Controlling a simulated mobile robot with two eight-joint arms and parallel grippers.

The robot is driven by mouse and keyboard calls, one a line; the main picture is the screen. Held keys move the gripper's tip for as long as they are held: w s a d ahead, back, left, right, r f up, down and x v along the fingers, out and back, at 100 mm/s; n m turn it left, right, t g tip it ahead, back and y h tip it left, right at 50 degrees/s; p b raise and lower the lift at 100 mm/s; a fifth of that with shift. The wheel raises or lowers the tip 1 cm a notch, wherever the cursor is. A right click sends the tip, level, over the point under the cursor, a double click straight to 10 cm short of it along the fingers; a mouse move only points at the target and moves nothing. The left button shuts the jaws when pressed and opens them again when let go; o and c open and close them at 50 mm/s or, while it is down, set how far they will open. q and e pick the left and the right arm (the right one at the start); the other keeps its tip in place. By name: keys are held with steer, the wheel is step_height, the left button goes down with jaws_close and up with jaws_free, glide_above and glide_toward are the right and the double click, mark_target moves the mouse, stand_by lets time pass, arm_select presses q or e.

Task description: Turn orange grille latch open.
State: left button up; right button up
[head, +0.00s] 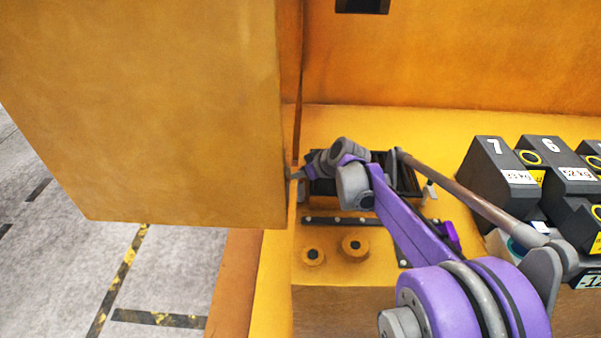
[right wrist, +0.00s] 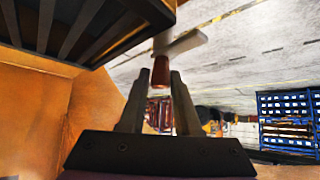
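The black slatted grille (head: 405,178) lies on the yellow deck in the head view, partly hidden by my right arm. Its dark slats also show at the top left of the right wrist view (right wrist: 75,25). A reddish-orange latch post (right wrist: 160,71) with a pale flat bar (right wrist: 182,45) shows just beyond the grille's corner in that view. In the head view my right gripper (head: 297,174) is by the grille's left end. My left gripper is not in view.
A large orange panel (head: 150,110) fills the left of the head view, close to my right gripper. Black weights marked 7 (head: 492,170) and 6 (head: 552,160) stand at the right. Two round orange knobs (head: 355,247) sit in front of the grille. Grey floor shows at left.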

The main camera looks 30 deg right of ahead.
jaws_close()
steer(key=shift+m+h, duration=0.6)
steer(key=shift+m, duration=0.1)
steer(key=shift+o, duration=2.4)
jaws_free()
